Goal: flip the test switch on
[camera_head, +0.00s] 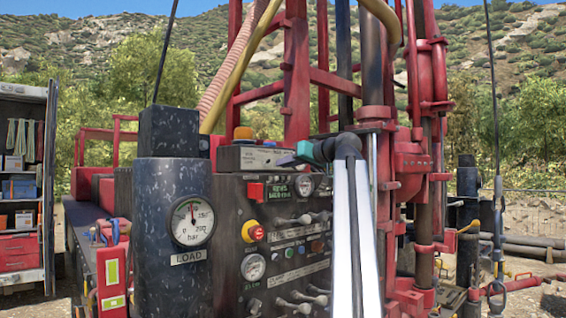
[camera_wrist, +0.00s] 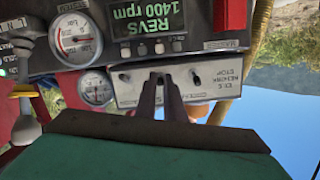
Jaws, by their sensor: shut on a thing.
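The grey switch box (camera_head: 248,158) sits on top of the dark control panel in the head view. In the wrist view, which is upside down, the same grey box (camera_wrist: 218,88) fills the middle. My gripper (camera_head: 283,160) reaches it from the right in the head view. In the wrist view my gripper's (camera_wrist: 159,82) two dark fingers are close together over the box face, shut on a small switch that they mostly hide. Its label is not readable, and I cannot tell which way it is set. Another small toggle (camera_wrist: 196,78) stands beside the fingers, apart from them.
The control panel carries a green revs display (camera_head: 278,189), a red emergency button (camera_head: 253,232), gauges and levers. A tall LOAD cylinder with a pressure gauge (camera_head: 192,221) stands to the left. Red mast steelwork (camera_head: 411,160) rises close behind my arm.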

